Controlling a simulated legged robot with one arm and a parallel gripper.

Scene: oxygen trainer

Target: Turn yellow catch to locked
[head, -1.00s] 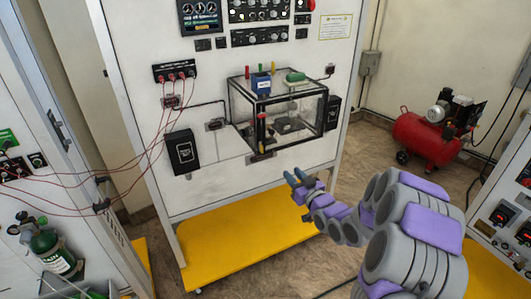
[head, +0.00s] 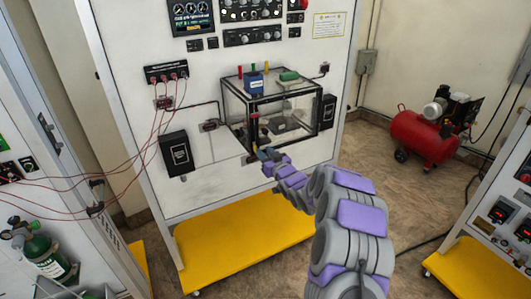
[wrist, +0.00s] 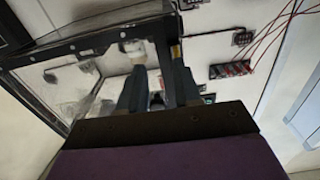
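The clear box with black edges (head: 293,107) is mounted on the front of the white panel. A small part with a red top and a yellowish tint (head: 254,118) stands at its near left edge; it may be the yellow catch, but its position is too small to read. A small yellow patch (wrist: 176,52) shows beside a fingertip in the wrist view. My gripper (head: 265,154) is at the box's lower front left corner. In the wrist view my gripper (wrist: 158,72) has its two fingers apart, with a dark box edge near them. Contact cannot be told.
A blue block (head: 253,82) and a green piece (head: 289,75) are on the box top. A black case (head: 174,154) hangs left of it. Red cables (head: 154,130) run leftward. A yellow base shelf (head: 240,240) lies below. A red compressor (head: 420,136) stands right.

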